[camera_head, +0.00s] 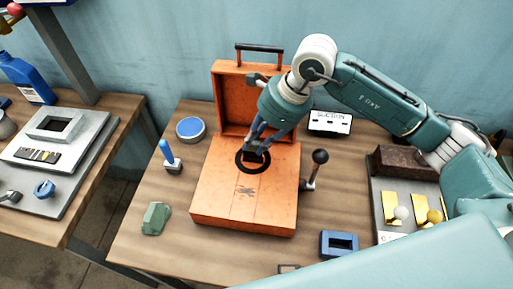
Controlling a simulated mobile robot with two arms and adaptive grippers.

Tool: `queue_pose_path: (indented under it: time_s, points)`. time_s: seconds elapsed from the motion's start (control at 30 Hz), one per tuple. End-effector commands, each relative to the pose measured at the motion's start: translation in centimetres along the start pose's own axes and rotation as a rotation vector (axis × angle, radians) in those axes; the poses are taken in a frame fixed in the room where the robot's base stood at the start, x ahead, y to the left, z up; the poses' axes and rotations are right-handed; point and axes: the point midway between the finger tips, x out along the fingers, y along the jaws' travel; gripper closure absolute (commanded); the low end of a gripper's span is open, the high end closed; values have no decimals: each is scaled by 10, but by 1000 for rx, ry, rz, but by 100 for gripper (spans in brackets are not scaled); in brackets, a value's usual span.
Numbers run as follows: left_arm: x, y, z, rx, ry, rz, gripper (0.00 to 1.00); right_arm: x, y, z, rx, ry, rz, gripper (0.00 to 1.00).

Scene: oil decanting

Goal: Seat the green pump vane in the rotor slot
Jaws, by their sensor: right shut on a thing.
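My right gripper (257,147) reaches down from the upper right over the orange pump box. It is shut on a small dark piece (255,156), mostly hidden by the fingers; I cannot tell its colour or whether it is the vane. The piece is at the black ring (240,167) in the top of the orange box (215,195). The rotor slot is not discernible under the fingers. A dull green block (155,218) lies on the table left of the box; I cannot tell what it is. My left gripper is not in view.
The box's raised lid (228,85) stands behind the gripper, and a crank with a dark knob (320,157) stands at its right. A blue-handled tool (168,152), a round blue-rimmed dish (190,129) and a blue frame (339,235) surround it. A tray (388,239) is at right.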

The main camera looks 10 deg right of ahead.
Motion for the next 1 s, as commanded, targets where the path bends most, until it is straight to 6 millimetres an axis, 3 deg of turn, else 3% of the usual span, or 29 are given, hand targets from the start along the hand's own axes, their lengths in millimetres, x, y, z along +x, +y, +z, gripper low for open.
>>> queue_pose_path:
  time_s: [0.3, 0.63, 0.67, 0.73, 1.0]
  points:
    - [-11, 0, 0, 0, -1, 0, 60, 35, 1, -16, 2, 3, 2, 100]
    - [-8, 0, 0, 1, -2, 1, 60, 41, 0, -17, 0, 0, 0, 100]
    - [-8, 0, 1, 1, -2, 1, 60, 41, 0, -17, 0, 1, 0, 74]
    - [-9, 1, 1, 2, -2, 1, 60, 40, 0, -17, 0, 1, 0, 60]
    - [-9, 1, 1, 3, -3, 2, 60, 40, 0, -17, 0, 1, 0, 59]
